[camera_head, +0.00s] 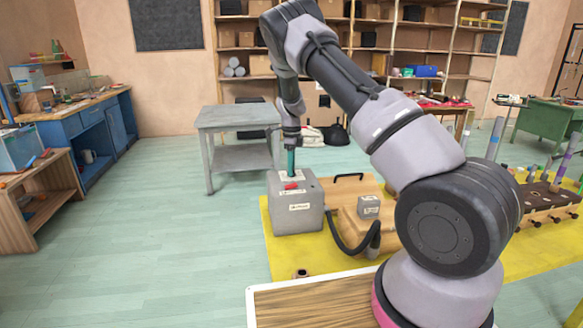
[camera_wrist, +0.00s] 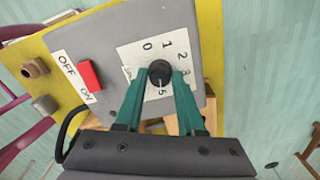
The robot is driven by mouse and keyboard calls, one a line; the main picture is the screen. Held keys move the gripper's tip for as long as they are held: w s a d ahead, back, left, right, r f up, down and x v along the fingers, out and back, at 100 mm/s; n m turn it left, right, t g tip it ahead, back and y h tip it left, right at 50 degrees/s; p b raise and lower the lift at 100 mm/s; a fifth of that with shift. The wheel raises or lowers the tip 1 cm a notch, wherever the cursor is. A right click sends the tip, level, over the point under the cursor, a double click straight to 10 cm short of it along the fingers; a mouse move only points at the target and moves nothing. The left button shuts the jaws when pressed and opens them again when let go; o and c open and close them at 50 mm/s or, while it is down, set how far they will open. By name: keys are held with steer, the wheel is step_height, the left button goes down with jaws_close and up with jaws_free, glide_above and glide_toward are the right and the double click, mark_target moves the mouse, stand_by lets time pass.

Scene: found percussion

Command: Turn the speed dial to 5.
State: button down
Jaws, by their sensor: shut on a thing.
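The speed dial (camera_wrist: 159,73) is a small black round knob on a white number plate (camera_wrist: 138,52) on the grey box (camera_head: 297,208). In the wrist view the plate shows 0, 1, 2, 3 and 5. A thin pale mark at the knob's lower edge appears to point toward the 5, but it is small. My gripper (camera_wrist: 161,76) has its two green fingers shut on the dial from both sides. In the head view my gripper (camera_head: 291,168) comes straight down onto the box top, and the dial is hidden there.
A red switch (camera_wrist: 89,75) with OFF and ON labels sits beside the plate. A black hose (camera_head: 350,245) runs from the box area to a wooden unit with a small grey box (camera_head: 369,206). All stand on a yellow mat (camera_head: 285,262). A grey table (camera_head: 238,118) stands behind.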

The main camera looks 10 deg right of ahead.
steer(key=c, duration=0.5)
jaws_free()
step_height(320, 180, up, 11)
steer(key=shift+f, duration=0.1)
